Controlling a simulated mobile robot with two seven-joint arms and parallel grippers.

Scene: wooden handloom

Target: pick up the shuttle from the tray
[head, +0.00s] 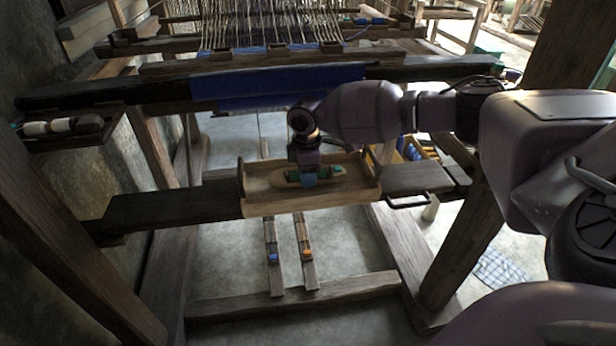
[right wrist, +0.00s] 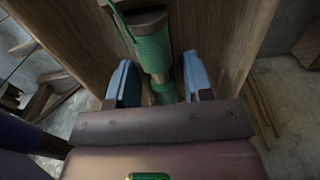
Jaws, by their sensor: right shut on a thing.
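The shuttle (head: 325,171) is a pale wooden piece with a green thread bobbin, lying in the wooden tray (head: 262,207) on the loom's bench. My right gripper (head: 308,178) points down into the tray and is shut on the shuttle's middle. In the right wrist view the blue fingertips (right wrist: 158,85) stand on either side of the shuttle, whose green bobbin (right wrist: 153,48) shows between and beyond them. The tray floor (right wrist: 210,30) shows around it. I cannot tell whether the shuttle touches the tray floor. My left gripper is not in view.
The tray sits on a dark bench plank (head: 170,208). Behind it is the loom beam with blue cloth (head: 290,82) and warp threads. Two treadles (head: 272,262) with blue and orange marks lie below. A side shelf (head: 85,133) holds a white spool. A box of coloured spools (head: 415,150) stands behind.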

